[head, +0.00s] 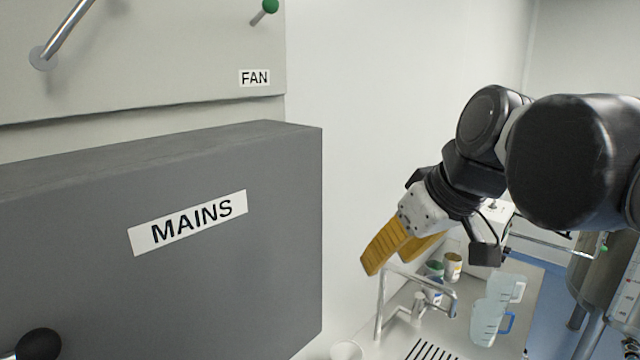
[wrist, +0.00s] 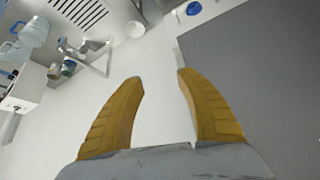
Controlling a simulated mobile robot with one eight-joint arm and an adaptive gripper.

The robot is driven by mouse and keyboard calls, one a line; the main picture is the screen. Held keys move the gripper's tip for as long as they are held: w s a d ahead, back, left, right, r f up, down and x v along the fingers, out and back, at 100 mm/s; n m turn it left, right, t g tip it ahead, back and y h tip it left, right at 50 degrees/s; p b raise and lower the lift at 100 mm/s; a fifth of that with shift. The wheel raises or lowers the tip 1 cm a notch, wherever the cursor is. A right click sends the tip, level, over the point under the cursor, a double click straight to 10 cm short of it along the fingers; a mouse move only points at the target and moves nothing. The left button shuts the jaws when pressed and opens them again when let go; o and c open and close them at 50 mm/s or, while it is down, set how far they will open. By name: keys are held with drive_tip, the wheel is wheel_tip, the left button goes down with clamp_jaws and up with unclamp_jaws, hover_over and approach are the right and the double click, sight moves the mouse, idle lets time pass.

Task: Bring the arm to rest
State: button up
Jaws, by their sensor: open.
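My gripper (head: 396,254) hangs at the end of my black and grey arm in the right half of the head view, its yellow fingers pointing down and left. In the wrist view its two fingers (wrist: 160,80) stand apart with nothing between them. It is in free air in front of the white wall (head: 400,90), to the right of the grey MAINS box (head: 275,230). The fingers appear apart from the box and from the sink tap below.
A tap (head: 418,300) rises below my gripper. Clear jugs (head: 486,322) and small containers (head: 453,266) stand on the counter, lower right. A FAN panel (head: 180,50) with a metal handle and green knob sits above the box. Steel vessels (head: 590,280) stand at far right.

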drive_tip(key=s+d+f+m+h+b, duration=0.1)
drive_tip(key=f+b, duration=0.5)
drive_tip(key=f, duration=0.8)
drive_tip(key=s+d+f+m+t+h+b, duration=0.1)
drive_tip(key=s+d+f+b, duration=0.3)
drive_tip(key=f, duration=1)
drive_tip(key=s+d+f+m+h+b, duration=0.1)
drive_tip(key=s+d+f+m+b, duration=0.2)
drive_tip(key=f+b, duration=0.7)
wheel_tip(320, 180, down, 4)
drive_tip(key=shift+s+d+r+m+t, duration=0.1)
drive_tip(key=shift+s+d+m+t, duration=0.2)
drive_tip(key=shift+s, duration=0.55)
drive_tip(key=shift+a, duration=0.1)
